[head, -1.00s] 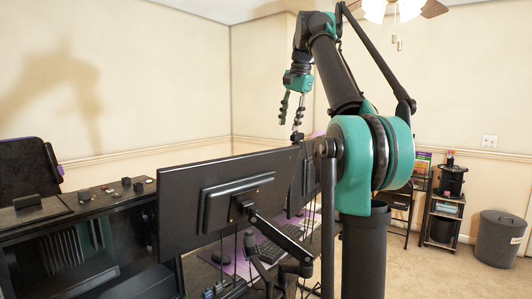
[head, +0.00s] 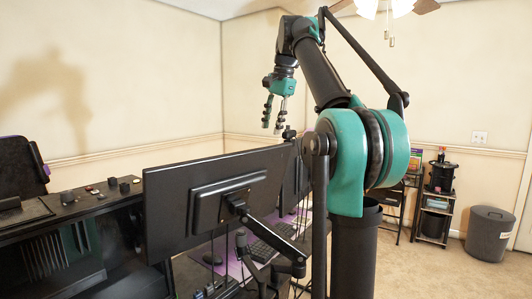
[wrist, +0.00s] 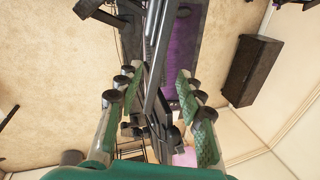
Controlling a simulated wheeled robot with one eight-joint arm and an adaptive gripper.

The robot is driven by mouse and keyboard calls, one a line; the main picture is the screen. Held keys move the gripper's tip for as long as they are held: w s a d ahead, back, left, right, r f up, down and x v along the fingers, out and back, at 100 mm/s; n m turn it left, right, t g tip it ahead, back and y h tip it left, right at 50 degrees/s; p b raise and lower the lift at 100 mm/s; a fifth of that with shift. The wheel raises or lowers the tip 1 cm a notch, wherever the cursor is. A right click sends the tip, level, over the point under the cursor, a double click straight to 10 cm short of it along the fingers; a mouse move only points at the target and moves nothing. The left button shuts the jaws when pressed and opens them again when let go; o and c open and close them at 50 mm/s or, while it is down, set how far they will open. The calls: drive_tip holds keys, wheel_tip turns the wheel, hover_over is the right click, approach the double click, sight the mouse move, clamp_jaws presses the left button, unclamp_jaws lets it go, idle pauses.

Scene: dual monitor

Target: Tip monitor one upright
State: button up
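Two dark monitors stand over the desk, seen from behind in the head view. The nearer monitor (head: 160,215) is large, on a jointed black arm, and its top edge slopes slightly. The farther monitor (head: 291,178) is mostly hidden behind it and my arm. I cannot tell which is monitor one. My gripper (head: 273,122) hangs fingers down above the nearer monitor's top right part, with no visible contact. In the wrist view my gripper (wrist: 158,82) has its fingers spread, with dark thin edges and bars below between them. Nothing is visibly held.
A purple mat (head: 236,270) with a keyboard (head: 262,254) lies on the desk. A dark console (head: 60,225) with small items on top is at left. A shelf (head: 436,207) and a grey bin (head: 489,234) stand at right, with open floor before them.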

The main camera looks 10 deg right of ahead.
sight(267, 147)
drive_tip(key=x, duration=1)
drive_tip(key=shift+f, duration=0.15)
clamp_jaws()
